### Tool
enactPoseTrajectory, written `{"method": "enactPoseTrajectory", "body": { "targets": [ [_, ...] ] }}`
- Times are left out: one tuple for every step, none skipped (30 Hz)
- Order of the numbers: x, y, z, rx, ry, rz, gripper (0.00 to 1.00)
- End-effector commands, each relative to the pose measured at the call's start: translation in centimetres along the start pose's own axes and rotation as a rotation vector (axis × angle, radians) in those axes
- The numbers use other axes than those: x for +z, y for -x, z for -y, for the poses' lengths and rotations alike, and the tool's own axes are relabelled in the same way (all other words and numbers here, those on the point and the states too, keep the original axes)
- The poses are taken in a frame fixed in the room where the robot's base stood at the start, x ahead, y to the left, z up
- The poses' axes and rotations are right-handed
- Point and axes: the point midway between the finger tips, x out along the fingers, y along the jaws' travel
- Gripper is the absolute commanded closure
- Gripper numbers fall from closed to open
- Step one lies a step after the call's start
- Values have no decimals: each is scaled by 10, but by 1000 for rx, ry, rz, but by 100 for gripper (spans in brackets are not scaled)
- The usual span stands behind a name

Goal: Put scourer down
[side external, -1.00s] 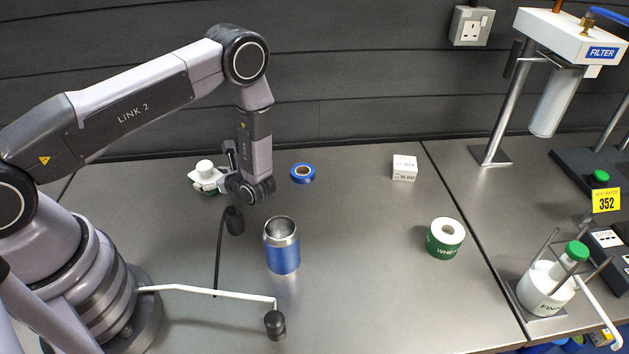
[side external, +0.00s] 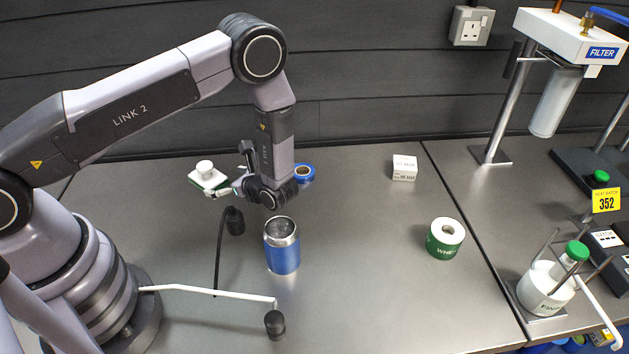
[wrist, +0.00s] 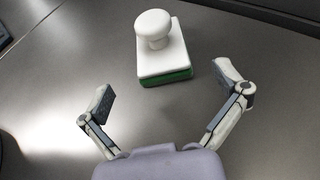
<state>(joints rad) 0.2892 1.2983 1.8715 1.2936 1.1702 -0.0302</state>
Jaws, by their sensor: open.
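The scourer (side external: 207,178) is a white block with a round knob on top and a green pad beneath. It stands upright on the steel bench at the back left, knob up. In the wrist view the scourer (wrist: 163,50) is just beyond the fingertips, between their lines and touching neither. My gripper (side external: 228,190) is low over the bench, to the right of the scourer in the side view. In the wrist view my gripper (wrist: 164,85) is open with nothing between its fingers.
A blue tape roll (side external: 304,172) lies behind my wrist. A blue can with a steel top (side external: 282,250) stands in front. A small white box (side external: 404,168) and a green-and-white roll (side external: 445,240) are to the right. A black-ended white rod (side external: 215,292) crosses the front left.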

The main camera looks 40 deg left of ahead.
Motion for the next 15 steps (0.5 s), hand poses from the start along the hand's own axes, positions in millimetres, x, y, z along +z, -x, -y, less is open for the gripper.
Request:
{"method": "enactPoseTrajectory", "body": {
  "targets": [
    [0,12,1,-5,1,0,3],
    [0,18,1,-5,1,0,3],
    [0,25,1,-4,1,-1,3],
    [0,31,1,-4,1,-1,3],
    [0,35,1,-4,2,-1,3],
    [0,40,1,-2,2,-1,3],
    [0,44,1,-3,1,-1,3],
    [0,46,1,-2,1,0,3],
    [0,49,1,0,1,-1,3],
    [1,51,1,1,4,-2,3],
    [3,54,1,4,10,-5,3],
    [7,57,2,11,24,-12,3],
    [12,59,2,19,39,-19,3],
    [20,62,3,29,61,-31,3],
    [32,67,4,49,99,-50,3]
  ]
}}
